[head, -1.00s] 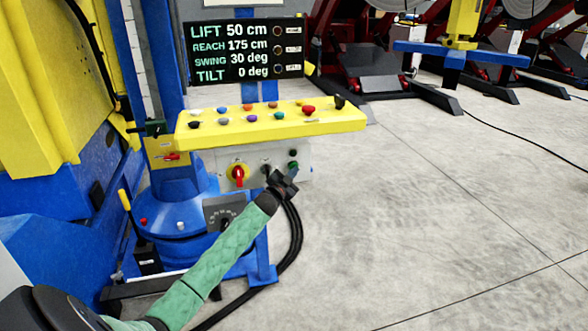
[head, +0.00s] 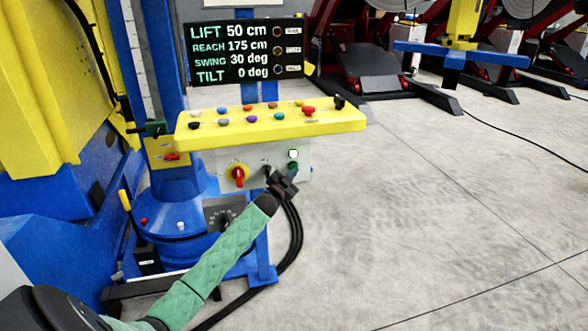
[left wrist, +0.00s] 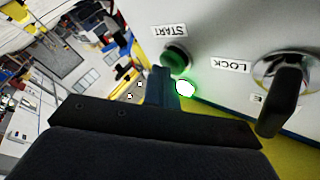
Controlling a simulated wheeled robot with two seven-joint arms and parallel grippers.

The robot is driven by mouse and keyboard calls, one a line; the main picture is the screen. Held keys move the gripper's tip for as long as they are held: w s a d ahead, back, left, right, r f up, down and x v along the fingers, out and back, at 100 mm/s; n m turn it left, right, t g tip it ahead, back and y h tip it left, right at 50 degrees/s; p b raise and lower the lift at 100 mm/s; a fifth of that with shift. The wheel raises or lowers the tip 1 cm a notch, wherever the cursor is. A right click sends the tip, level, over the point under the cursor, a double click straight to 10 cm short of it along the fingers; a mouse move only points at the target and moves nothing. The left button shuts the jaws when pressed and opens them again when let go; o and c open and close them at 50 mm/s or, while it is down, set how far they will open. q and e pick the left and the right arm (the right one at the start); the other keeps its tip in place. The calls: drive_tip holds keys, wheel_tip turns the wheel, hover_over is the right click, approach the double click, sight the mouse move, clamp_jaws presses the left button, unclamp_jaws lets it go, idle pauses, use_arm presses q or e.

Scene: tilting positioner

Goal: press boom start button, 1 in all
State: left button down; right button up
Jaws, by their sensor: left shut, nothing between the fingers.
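The green start button (left wrist: 177,59) sits under a START label (left wrist: 168,30) on the grey panel face in the left wrist view. In the head view the button (head: 293,167) is partly hidden behind my left gripper (head: 287,178). The left gripper is shut and empty. Its fingertips (left wrist: 162,72) are right at the button's edge; whether they touch it I cannot tell. A round lamp (left wrist: 185,88) beside the button glows bright white-green; it also shows lit in the head view (head: 293,153). My right gripper is not in view.
A LOCK switch (left wrist: 285,85) with a black handle is on the same panel. A red and yellow rotary switch (head: 237,175) is to the left. The yellow console (head: 345,119) with several buttons overhangs above. A display (head: 247,52) stands behind.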

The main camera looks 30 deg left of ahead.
use_arm(q)
drive_tip(key=shift+s+d, duration=0.45)
drive_tip(key=shift+s+d+p, duration=0.1)
drive_tip(key=shift+p, duration=0.2)
drive_tip(key=s+d+p, duration=0.2)
drive_tip(key=s+d, duration=0.1)
drive_tip(key=shift+d, duration=0.3)
idle(0.8)
